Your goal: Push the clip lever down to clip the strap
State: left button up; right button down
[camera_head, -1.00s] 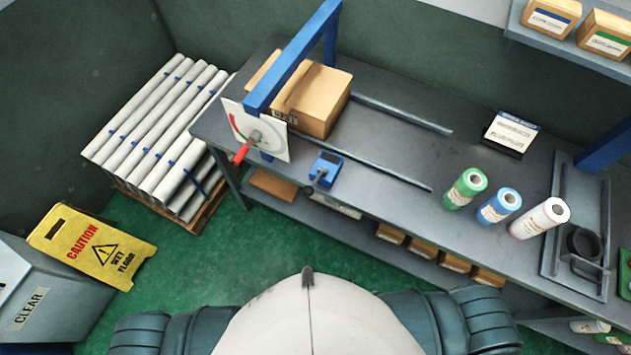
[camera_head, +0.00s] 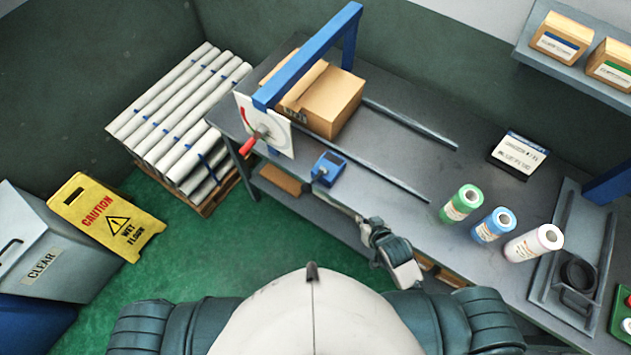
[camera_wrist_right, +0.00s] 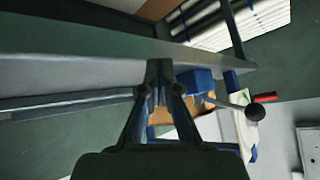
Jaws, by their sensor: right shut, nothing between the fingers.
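A small blue clip block (camera_head: 328,168) sits at the table's front edge, right of the dial plate. Its lever with a dark ball knob (camera_head: 316,174) points toward the front left. In the wrist view the block (camera_wrist_right: 197,82) and knob (camera_wrist_right: 254,112) lie right of my fingers. My right gripper (camera_head: 362,222) is low in front of the table edge, right of the block and apart from it; its fingers (camera_wrist_right: 160,75) are shut and empty. I cannot make out a strap at the block. My left gripper is not in view.
A cardboard box (camera_head: 330,100) stands under a blue frame (camera_head: 305,60). A dial plate (camera_head: 265,125) carries a red handle (camera_head: 250,144). Green, blue and white rolls (camera_head: 492,225) stand to the right. A wet-floor sign (camera_head: 108,217) and pallet of rolls (camera_head: 180,125) are left.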

jog(key=w+a+r+m+t+y, duration=0.3)
jog(key=w+a+r+t+y, duration=0.2)
jog(key=r+y, duration=0.4)
jog(key=shift+w+a+r+y, duration=0.2)
jog(key=shift+r+y, duration=0.2)
jog(key=shift+y, duration=0.5)
jog(key=r+p, duration=0.1)
jog(key=p, duration=0.1)
send_over(316, 180)
jog(key=d, duration=0.1)
jog(key=shift+s+a+f, duration=0.55)
jog(key=shift+s+f, duration=0.3)
jog(key=shift+f, duration=0.05)
jog(key=shift+s+a+f, duration=0.1)
jog(key=shift+s+f, duration=0.1)
jog(key=shift+s, duration=0.15)
